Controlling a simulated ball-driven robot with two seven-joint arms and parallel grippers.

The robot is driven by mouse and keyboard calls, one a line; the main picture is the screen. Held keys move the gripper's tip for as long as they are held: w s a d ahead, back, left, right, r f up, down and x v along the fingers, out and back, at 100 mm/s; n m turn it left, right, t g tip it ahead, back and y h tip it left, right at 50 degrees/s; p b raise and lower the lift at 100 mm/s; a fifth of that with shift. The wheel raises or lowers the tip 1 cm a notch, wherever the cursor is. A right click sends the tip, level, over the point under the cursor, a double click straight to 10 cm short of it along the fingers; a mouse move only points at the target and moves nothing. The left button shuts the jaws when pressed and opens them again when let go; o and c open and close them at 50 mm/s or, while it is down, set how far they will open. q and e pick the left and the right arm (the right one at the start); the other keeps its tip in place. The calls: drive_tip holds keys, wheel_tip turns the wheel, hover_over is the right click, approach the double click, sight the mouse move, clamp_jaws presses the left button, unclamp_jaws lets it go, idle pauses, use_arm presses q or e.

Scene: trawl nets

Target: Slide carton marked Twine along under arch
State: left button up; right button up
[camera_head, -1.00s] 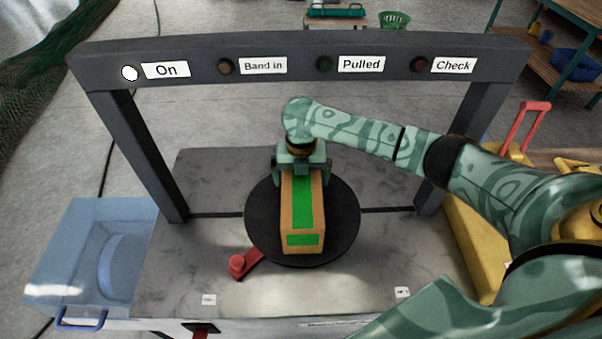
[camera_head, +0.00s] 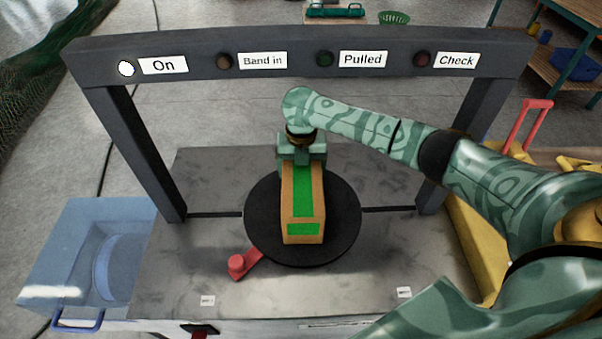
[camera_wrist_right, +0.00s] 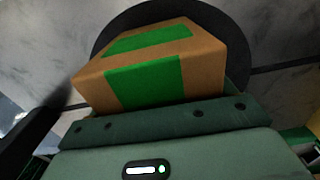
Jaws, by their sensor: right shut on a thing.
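The carton (camera_head: 302,208) is a brown cardboard box with green bands on its top and end. It lies on a round black disc (camera_head: 262,240) in the middle of the grey bench top, lengthwise toward the arch. No Twine lettering is readable on it. The dark arch (camera_head: 205,62) spans the bench, and the carton's far end is near the arch's line. My right gripper (camera_head: 302,163) is shut on the carton's far end. The carton also fills the middle of the right wrist view (camera_wrist_right: 155,68). My left gripper is not in view.
The arch's On lamp (camera_head: 126,68) is lit white; the Band in, Pulled and Check lamps look dark. A red lever (camera_head: 240,264) sits at the disc's front left. A blue bin (camera_head: 92,250) stands left, yellow equipment (camera_head: 478,250) right. The bench beside the disc is clear.

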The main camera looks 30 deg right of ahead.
drive_tip(key=shift+w+d+f+b, duration=0.1)
drive_tip(key=shift+w+d+b, duration=0.3)
drive_tip(key=shift+w, duration=0.25)
drive_tip(key=shift+w+d+r+b, duration=0.1)
drive_tip(key=shift+w+d+b, duration=0.2)
drive_tip(key=shift+w, duration=0.3)
drive_tip(key=shift+w+d+f+b, duration=0.1)
drive_tip(key=shift+w+d+b, duration=0.2)
drive_tip(key=shift+w+b, duration=0.25)
drive_tip(key=shift+w+d, duration=0.1)
drive_tip(key=shift+w, duration=0.2)
drive_tip(key=o, duration=1.3)
drive_tip(key=shift+r+p, duration=1.7)
drive_tip(key=shift+r, duration=2.15)
